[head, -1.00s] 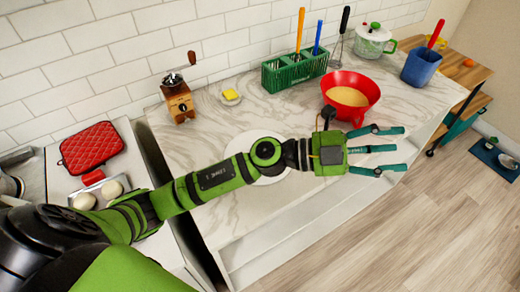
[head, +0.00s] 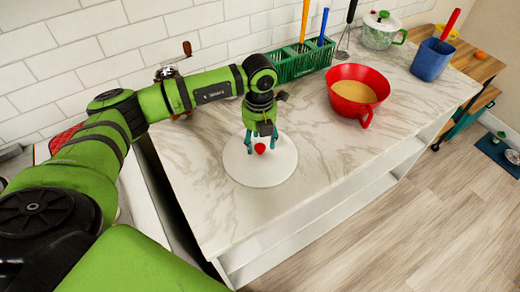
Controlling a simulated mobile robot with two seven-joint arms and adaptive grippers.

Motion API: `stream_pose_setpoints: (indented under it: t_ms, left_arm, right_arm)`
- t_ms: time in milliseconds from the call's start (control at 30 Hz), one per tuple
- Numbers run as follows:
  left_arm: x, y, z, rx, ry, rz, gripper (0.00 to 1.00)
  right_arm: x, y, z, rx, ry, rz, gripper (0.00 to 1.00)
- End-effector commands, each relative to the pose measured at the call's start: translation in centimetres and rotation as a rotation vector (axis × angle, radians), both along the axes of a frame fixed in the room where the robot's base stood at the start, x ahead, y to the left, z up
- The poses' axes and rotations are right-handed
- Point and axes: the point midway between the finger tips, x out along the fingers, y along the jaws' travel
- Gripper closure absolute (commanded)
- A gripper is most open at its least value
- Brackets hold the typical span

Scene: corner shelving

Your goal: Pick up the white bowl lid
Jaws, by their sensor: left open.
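The white bowl lid (head: 262,172) lies flat on the marble counter, a round white disc with a red knob (head: 260,148) near its middle. My left gripper (head: 261,141) points down over the lid. Its teal fingers are apart, one on each side of the knob as seen from here. I cannot tell whether they touch the knob or the lid. The gripper body hides part of the lid's far edge. My right gripper is not in view.
A red bowl (head: 352,92) with tan contents stands to the right. A green rack (head: 300,62) with utensils is behind, by the tiled wall. A blue cup (head: 430,60) and a green-lidded pot (head: 379,32) stand farther right. The counter's front right is clear.

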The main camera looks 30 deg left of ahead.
Motion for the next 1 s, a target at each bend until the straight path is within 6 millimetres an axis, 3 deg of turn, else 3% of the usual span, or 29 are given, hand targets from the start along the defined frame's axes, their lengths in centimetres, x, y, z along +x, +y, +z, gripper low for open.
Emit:
stream_pose_setpoints:
  t_ms: [67,233,500,633,667,1000]
  left_arm:
    - [0.3,0.0,-0.8,-0.001,0.006,0.001,0.43]
    - [0.4,0.0,-3.1,-0.003,0.002,-0.002,0.43]
    - [0.4,0.0,-3.6,-0.003,0.001,-0.003,0.43]
    - [0.4,0.0,-3.6,-0.003,0.000,-0.003,0.94]
    - [0.4,0.0,-3.6,-0.003,0.000,-0.003,1.00]
    - [0.4,0.0,-3.6,-0.003,0.000,-0.003,1.00]
  right_arm:
    - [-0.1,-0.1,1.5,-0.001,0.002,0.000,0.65]
    - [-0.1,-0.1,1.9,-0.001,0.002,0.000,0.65]
    - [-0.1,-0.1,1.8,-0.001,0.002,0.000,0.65]
    - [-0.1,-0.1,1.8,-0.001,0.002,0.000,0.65]
    - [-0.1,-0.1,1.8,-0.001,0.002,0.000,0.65]
    - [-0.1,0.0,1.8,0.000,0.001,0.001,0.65]
